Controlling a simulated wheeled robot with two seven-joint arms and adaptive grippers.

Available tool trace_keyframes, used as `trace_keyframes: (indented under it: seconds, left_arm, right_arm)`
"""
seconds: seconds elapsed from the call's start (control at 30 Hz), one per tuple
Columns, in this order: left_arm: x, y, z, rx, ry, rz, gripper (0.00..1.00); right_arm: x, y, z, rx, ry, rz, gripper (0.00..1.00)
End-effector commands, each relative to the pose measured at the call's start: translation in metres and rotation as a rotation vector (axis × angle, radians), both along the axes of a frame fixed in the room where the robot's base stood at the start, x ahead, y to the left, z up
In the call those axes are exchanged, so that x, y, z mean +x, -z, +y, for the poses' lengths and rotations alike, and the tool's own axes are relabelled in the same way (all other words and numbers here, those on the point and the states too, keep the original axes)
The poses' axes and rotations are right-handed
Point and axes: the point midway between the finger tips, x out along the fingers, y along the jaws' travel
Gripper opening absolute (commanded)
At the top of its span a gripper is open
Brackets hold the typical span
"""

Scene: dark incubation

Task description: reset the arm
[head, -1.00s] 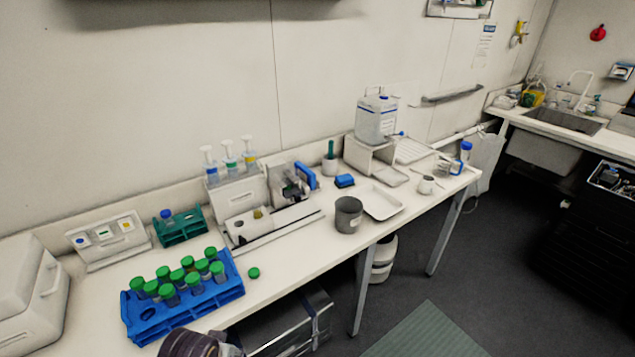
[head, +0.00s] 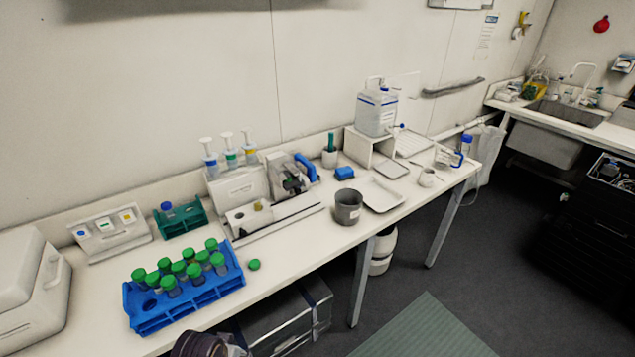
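Neither of my grippers shows in the head view, and no part of my arms is clearly visible. A blue rack (head: 190,312) stands at the near left of the white bench (head: 300,258). It holds several tubes with green caps (head: 178,267). A loose green cap (head: 254,265) lies on the bench just right of the rack. A smaller green rack (head: 183,221) with a blue-capped tube (head: 167,208) stands behind it.
A white machine (head: 28,285) fills the bench's left end. A grey cup (head: 347,207) and a white tray (head: 381,194) stand right of centre. A bottle (head: 377,112) sits on a stand behind. A dark rounded object shows at the bottom edge. Floor is open at right.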

Motion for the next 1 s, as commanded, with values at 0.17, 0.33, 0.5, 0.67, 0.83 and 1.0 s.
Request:
trace_keyframes:
  seconds: [0.17,0.33,0.5,0.67,0.83,1.0]
  left_arm:
    - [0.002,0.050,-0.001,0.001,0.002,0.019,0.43]
    - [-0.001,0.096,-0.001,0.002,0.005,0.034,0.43]
    - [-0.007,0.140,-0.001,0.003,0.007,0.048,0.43]
    - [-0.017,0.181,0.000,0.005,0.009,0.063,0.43]
    - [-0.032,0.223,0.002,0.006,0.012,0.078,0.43]
    - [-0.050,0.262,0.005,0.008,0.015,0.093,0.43]
  right_arm:
    - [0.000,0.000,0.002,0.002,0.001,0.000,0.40]
    - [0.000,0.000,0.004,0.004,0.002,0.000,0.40]
    - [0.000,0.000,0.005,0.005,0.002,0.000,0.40]
    - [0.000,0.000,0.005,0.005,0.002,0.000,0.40]
    - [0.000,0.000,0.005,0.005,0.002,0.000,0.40]
    - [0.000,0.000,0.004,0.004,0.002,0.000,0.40]
